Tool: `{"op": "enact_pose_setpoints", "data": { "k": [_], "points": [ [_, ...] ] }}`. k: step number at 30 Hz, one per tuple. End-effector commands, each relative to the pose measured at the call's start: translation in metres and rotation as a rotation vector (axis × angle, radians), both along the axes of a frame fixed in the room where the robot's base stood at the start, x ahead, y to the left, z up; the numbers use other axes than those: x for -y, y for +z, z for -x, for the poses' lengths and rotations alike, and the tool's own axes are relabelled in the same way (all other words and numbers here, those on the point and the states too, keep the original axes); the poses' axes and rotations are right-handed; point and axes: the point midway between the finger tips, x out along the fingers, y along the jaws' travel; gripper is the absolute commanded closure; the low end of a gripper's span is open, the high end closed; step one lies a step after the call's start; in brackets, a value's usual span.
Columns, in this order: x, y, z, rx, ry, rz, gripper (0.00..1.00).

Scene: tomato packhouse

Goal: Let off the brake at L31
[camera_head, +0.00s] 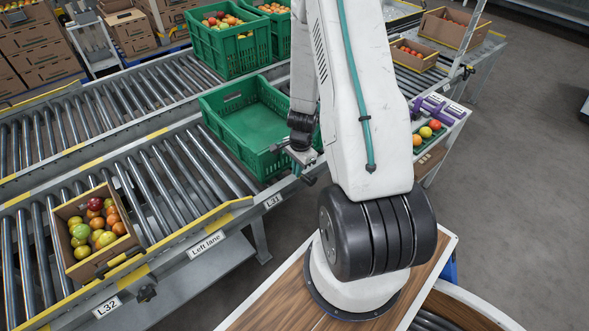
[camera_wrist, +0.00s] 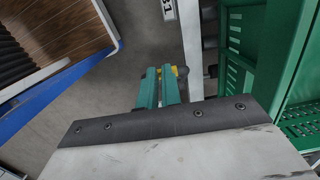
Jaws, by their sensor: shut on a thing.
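The L31 label (camera_head: 273,201) is on the lane's side rail, and part of it shows at the top of the wrist view (camera_wrist: 168,9). My gripper (camera_head: 302,168) is at the rail end just right of that label, beside the green crate. In the wrist view its two teal fingers (camera_wrist: 160,74) are close together, shut on the brake handle (camera_wrist: 182,72), which shows as a small yellow and dark piece at the fingertips. The fingers hide most of the handle, so I cannot tell its position.
An empty green crate (camera_head: 206,113) stands on the rollers close to my gripper. A cardboard box (camera_head: 92,265) of tomatoes sits on the lane by the L32 label (camera_head: 107,307), with a dark knob (camera_head: 147,292) below the rail. Grey floor (camera_head: 510,180) is clear at right.

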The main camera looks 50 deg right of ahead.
Motion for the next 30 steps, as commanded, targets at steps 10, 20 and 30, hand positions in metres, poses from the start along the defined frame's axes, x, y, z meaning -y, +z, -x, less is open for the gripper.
{"op": "enact_pose_setpoints", "data": {
  "k": [10, 20, 30],
  "points": [
    [-0.013, -0.006, 0.008, -0.025, 0.006, -0.024, 1.0],
    [-0.011, 0.0, 0.006, -0.02, 0.01, -0.022, 1.0],
    [-0.01, 0.058, -0.003, 0.005, 0.02, 0.002, 1.0]
  ]
}}
